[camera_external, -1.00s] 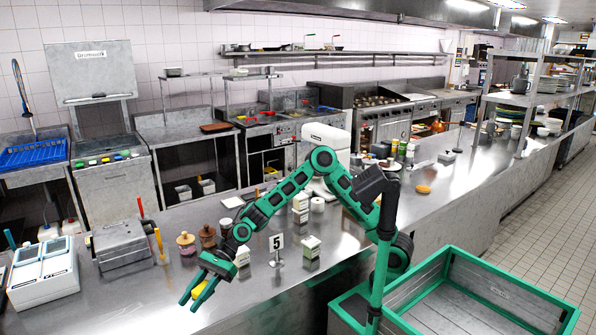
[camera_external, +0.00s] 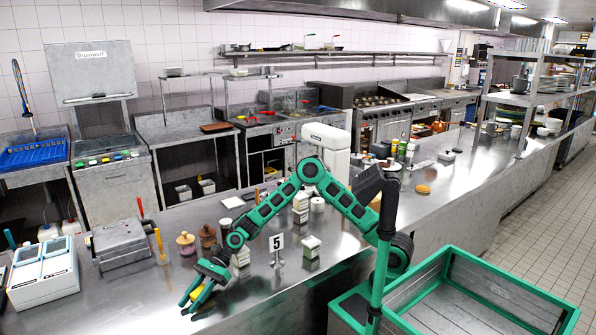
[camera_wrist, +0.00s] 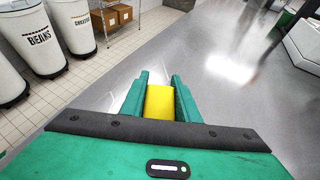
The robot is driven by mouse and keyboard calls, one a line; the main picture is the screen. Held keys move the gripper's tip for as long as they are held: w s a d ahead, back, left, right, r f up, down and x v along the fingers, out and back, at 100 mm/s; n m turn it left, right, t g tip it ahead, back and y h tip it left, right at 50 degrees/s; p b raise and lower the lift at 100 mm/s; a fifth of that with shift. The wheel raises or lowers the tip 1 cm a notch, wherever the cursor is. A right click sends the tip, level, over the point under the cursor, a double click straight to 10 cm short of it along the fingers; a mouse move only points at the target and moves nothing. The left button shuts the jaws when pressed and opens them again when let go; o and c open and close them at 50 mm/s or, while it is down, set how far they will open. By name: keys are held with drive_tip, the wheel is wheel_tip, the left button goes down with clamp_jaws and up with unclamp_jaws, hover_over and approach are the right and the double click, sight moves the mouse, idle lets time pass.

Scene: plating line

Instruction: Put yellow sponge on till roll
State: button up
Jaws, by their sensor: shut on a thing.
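My gripper (camera_external: 190,303) is at the front left of the steel counter, fingers angled down and to the left. It is shut on the yellow sponge (camera_external: 197,292). In the wrist view the sponge (camera_wrist: 159,102) sits between the two green fingers (camera_wrist: 158,95). The till roll (camera_external: 317,204) looks like a short white cylinder standing on the counter, to the right of and farther back than my gripper. Nothing is seen on top of it. How high the sponge is above the counter is hard to tell.
White cartons (camera_external: 300,207) stand close left of the roll.

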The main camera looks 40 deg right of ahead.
sight(204, 286)
drive_tip(key=o, duration=1)
drive_tip(key=shift+f, duration=0.1)
drive_tip(key=v, duration=0.6)
drive_tip(key=shift+w+d+f, duration=0.1)
drive_tip(key=shift+d+f, duration=0.05)
drive_tip(key=shift+d, duration=0.1)
drive_tip(key=shift+o, duration=0.6)
drive_tip(key=shift+w+d, duration=0.15)
drive_tip(key=shift+d, duration=0.3)
